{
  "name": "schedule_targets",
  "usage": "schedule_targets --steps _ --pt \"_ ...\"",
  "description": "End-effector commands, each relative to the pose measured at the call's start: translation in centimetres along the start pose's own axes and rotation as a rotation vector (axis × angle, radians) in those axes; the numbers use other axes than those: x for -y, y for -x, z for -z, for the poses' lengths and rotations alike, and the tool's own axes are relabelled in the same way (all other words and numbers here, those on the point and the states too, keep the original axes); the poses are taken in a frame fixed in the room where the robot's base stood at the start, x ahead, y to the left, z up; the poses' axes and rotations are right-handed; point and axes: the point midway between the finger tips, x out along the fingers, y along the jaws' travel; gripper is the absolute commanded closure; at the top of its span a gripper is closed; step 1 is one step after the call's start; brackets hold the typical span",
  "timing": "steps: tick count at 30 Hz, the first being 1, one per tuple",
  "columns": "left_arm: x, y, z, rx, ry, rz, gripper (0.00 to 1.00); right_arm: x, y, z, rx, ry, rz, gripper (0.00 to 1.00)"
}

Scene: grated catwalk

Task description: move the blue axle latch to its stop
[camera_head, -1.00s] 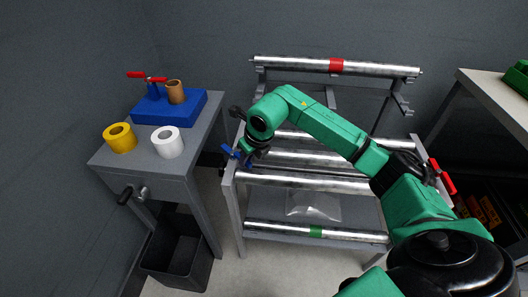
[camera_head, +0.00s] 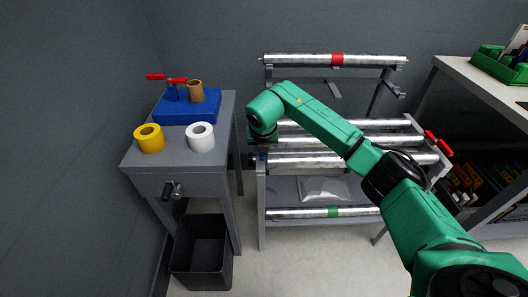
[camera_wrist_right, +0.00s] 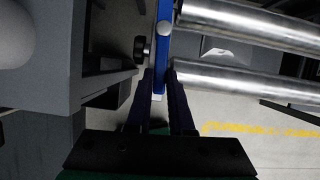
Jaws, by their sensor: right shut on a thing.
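The blue axle latch (camera_wrist_right: 163,45) runs as a straight bar up the right wrist view, with a round pale pivot head on it. My right gripper (camera_wrist_right: 160,76) is shut on its near end. In the head view only a small blue patch of the latch (camera_head: 263,157) shows at the left end of the rack, below my green right arm. My right gripper's fingers are mostly hidden there by the arm. The latch's stop cannot be made out. My left gripper is not in view.
The rack holds several metal rollers (camera_head: 318,162) and has a red latch (camera_head: 438,143) at its right side. A grey side table (camera_head: 172,162) with yellow and white rolls stands close on the left, above a dark bin (camera_head: 202,252). A bench (camera_head: 480,78) stands right.

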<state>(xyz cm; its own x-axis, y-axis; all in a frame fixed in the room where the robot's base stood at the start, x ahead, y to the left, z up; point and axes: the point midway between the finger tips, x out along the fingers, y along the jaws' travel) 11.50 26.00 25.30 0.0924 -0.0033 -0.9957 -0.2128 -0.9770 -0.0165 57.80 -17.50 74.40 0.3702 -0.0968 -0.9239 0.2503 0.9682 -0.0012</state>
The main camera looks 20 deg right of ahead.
Motion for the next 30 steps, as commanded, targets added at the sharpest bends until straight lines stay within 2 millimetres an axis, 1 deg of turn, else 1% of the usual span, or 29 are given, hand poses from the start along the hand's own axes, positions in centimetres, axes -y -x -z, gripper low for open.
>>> schedule_targets --steps 6,20,21,22,23,30 --pt "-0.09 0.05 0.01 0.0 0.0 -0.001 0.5 -0.39 -0.01 -0.14 0.001 -0.049 0.019 1.0" --pt "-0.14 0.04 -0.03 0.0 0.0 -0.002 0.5 -0.43 -0.05 -0.15 0.001 -0.063 0.024 1.0" --pt "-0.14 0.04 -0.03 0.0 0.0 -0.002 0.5 -0.43 -0.05 -0.15 0.001 -0.063 0.024 0.69" --pt "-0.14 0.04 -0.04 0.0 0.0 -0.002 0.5 -0.42 -0.06 -0.15 0.001 -0.062 0.024 0.57" --pt "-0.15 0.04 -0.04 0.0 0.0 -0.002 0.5 -0.42 -0.05 -0.15 0.001 -0.062 0.024 0.5" --pt "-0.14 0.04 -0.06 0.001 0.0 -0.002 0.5 -0.4 -0.06 -0.14 0.0 -0.061 0.024 0.5"
